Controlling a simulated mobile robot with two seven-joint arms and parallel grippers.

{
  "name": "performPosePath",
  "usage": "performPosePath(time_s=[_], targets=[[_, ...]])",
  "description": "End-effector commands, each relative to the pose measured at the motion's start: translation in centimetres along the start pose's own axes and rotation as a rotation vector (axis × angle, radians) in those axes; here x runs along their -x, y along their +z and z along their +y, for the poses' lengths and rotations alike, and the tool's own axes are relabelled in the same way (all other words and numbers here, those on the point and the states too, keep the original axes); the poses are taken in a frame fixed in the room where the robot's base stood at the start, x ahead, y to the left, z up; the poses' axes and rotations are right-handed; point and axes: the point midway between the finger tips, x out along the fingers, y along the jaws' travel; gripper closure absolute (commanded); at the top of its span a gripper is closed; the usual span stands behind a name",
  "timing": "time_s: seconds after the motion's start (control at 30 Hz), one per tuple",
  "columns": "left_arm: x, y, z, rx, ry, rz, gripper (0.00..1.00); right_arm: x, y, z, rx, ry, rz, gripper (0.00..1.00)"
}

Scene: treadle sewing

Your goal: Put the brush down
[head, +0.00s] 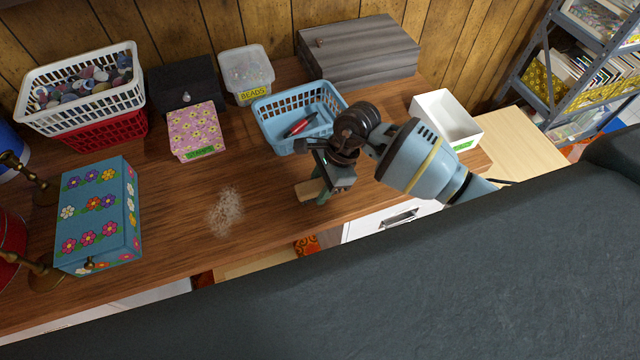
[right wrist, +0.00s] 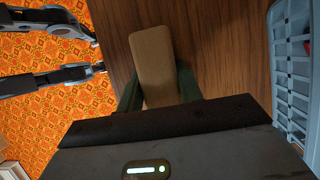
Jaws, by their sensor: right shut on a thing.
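A brush with a pale wooden body (head: 310,190) is in my right gripper (head: 330,180), over the front part of the wooden table (head: 180,225). The gripper is shut on it. In the right wrist view the flat wooden body (right wrist: 154,55) sticks out between the dark green fingers. Its bristles are hidden. I cannot tell whether the brush touches the table. A patch of pale specks (head: 225,211) lies on the table to the left of the gripper.
A blue basket (head: 272,137) with a red-handled tool stands just behind my right gripper. A white bin (head: 447,118) stands to the right. A flowered blue box (head: 100,215) and a pink box (head: 195,130) are at left. The table's middle is clear around the specks.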

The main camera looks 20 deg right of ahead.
Motion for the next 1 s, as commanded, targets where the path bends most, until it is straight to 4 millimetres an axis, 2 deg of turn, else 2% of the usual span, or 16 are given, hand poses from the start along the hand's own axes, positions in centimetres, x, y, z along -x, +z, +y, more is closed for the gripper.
performPosePath(time_s=[0.2,0.23,0.37,0.6,0.73,0.87,1.0], targets=[[-0.1,0.5,0.0,0.001,0.001,-0.008,0.61,-0.4,-0.2,0.0,-0.001,0.001,0.001,0.85],[-0.1,0.4,0.0,0.001,0.001,-0.007,0.61,-0.3,-0.2,0.0,-0.001,0.001,0.001,0.60],[-0.1,0.4,0.0,0.001,0.001,-0.007,0.61,-0.3,-0.1,0.1,-0.001,0.002,0.001,0.43],[0.0,0.3,0.1,0.001,0.001,-0.006,0.61,-0.3,-0.1,0.1,-0.001,0.003,0.001,0.42],[0.1,0.0,0.0,0.001,0.000,0.000,0.61,0.5,0.0,0.0,0.000,-0.001,0.001,0.42],[0.1,-0.2,0.0,0.001,0.000,0.003,0.61,2.4,0.0,-0.1,0.002,-0.004,0.002,0.42],[0.1,-0.3,0.0,0.001,-0.001,0.006,0.61,5.2,-0.1,-0.1,0.002,-0.004,0.002,0.42]])
